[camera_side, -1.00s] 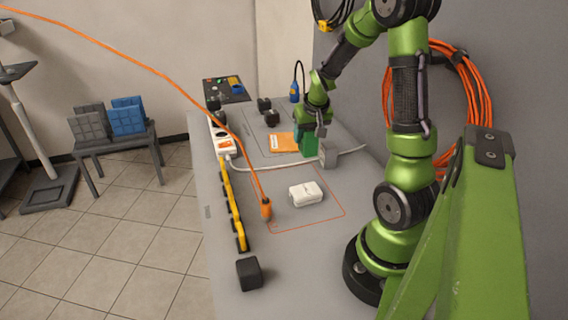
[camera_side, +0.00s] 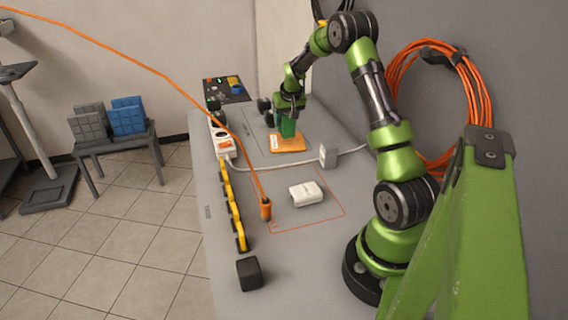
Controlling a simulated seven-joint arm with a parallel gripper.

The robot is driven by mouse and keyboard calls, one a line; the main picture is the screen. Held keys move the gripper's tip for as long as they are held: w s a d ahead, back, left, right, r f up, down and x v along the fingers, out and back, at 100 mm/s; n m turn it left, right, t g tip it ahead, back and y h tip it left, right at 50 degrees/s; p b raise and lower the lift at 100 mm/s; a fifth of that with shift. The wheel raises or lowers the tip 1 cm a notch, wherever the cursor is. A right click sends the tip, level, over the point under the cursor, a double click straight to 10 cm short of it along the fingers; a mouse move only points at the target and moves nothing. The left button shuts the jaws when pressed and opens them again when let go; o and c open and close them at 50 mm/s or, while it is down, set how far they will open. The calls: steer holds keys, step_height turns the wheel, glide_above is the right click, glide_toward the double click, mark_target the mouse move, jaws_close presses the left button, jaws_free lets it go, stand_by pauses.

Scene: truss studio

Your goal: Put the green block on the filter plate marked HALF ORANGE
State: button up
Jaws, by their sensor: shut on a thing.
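The green block (camera_side: 287,128) is upright in my gripper (camera_side: 289,114) at the far part of the grey table. My gripper is shut on it from above. The orange filter plate (camera_side: 288,143) lies flat on the table right under the block. The block's lower end is at or just above the plate; I cannot tell whether they touch. A small pale label shows on the plate's left side, too small to read.
A white case (camera_side: 306,194) lies mid-table inside an orange outline. A white power strip (camera_side: 222,138) and yellow-black strip (camera_side: 234,208) run along the left edge. An orange cable hangs across. A black cube (camera_side: 249,273) sits at the front. A grey adapter (camera_side: 328,156) is right of the plate.

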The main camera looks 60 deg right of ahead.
steer(key=shift+f, duration=1.1)
steer(key=shift+f, duration=0.15)
steer(key=o, duration=1.3)
